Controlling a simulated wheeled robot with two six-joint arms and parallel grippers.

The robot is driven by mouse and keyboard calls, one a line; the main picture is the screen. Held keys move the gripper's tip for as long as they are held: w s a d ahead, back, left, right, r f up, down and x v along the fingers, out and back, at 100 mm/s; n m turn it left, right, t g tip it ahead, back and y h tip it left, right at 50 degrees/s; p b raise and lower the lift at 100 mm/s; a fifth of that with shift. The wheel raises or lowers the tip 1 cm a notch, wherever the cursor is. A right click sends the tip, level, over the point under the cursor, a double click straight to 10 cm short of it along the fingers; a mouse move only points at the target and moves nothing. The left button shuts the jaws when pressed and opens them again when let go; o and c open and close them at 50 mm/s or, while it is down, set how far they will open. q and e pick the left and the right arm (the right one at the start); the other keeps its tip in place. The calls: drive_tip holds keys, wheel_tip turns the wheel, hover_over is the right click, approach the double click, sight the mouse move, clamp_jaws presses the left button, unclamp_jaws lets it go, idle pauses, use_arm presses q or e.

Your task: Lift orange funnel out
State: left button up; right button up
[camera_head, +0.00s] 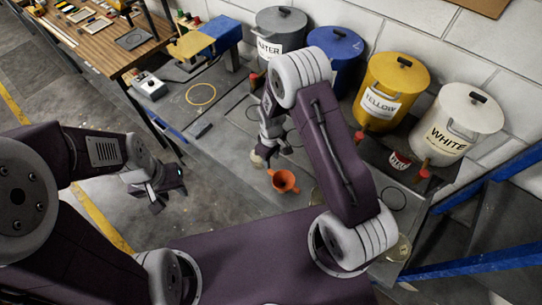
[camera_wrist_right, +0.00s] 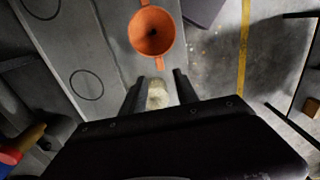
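The orange funnel (camera_head: 284,181) is on the grey bench in the head view, its round mouth facing up. In the right wrist view the funnel (camera_wrist_right: 152,32) shows two tabs, one on the far side and one toward my fingers. My right gripper (camera_head: 264,153) is close to the funnel. In its wrist view the right gripper (camera_wrist_right: 159,82) is open, with the near tab just beyond the fingertips and no visible grip on it. A pale object (camera_wrist_right: 158,95) shows between the fingers. My left gripper (camera_head: 168,198) is open and empty, over the floor at left.
Grey, blue, yellow (camera_head: 391,91) and white (camera_head: 459,122) lidded drums stand along the wall behind the bench. A yellow ring (camera_head: 201,94) lies on the bench. A wooden table (camera_head: 100,40) with tools stands at upper left. Blue rails (camera_head: 480,262) are at right.

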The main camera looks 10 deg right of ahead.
sight(271, 171)
wheel_tip(271, 171, down, 10)
drive_tip(key=b, duration=0.7)
drive_tip(key=shift+w+r, duration=0.1)
drive_tip(key=shift+r, duration=0.1)
clamp_jaws()
drive_tip(key=shift+r, duration=0.1)
